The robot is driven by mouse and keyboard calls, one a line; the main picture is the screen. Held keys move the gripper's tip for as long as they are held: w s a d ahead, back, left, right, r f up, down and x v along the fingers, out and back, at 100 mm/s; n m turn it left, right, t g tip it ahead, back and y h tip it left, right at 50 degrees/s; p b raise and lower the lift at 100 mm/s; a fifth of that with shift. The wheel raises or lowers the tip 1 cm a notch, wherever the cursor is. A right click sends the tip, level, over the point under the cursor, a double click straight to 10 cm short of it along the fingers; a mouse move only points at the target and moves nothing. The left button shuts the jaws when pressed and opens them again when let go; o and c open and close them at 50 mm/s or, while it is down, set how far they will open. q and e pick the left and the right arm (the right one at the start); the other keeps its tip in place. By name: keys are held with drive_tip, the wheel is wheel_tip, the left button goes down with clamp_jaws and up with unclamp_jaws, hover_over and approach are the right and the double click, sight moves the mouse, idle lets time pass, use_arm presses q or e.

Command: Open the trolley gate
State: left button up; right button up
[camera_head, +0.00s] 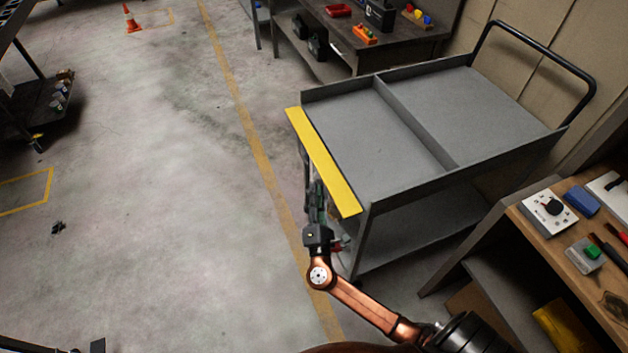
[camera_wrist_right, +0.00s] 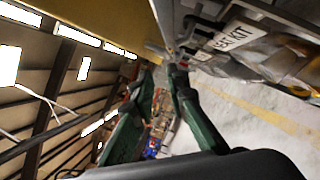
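The grey trolley (camera_head: 440,130) stands right of centre in the head view. Its yellow gate panel (camera_head: 322,160) lies along the trolley's left end, at about the height of the top rim. My right gripper (camera_head: 316,190) is beside and below the outer side of this panel, towards its near end. In the right wrist view a yellow surface (camera_wrist_right: 100,18) spans the top, and the two green fingers (camera_wrist_right: 163,80) are apart with nothing seen between them. Contact with the gate cannot be told. A dark part at the lower left edge may belong to my left arm; its fingers cannot be made out.
A wooden-topped bench (camera_head: 570,235) with tools is close on the right. A dark workbench (camera_head: 350,50) with bins stands behind the trolley. A shelf (camera_head: 40,105) is at the far left, and an orange cone (camera_head: 131,20) is at the back. The floor left of the trolley is mostly clear.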

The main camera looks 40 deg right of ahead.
sight(318, 157)
use_arm(q)
drive_tip(key=w+d+r+b, duration=0.1)
drive_tip(key=w+r+b, duration=0.1)
drive_tip(key=w+r, duration=0.4)
drive_tip(key=shift+b, duration=0.35)
use_arm(e)
drive_tip(key=shift+m, duration=0.3)
drive_tip(key=x, duration=0.6)
drive_tip(key=f+x, duration=0.1)
drive_tip(key=x, duration=0.3)
drive_tip(key=shift+s+d, duration=0.1)
drive_tip(key=shift+d, duration=0.25)
clamp_jaws()
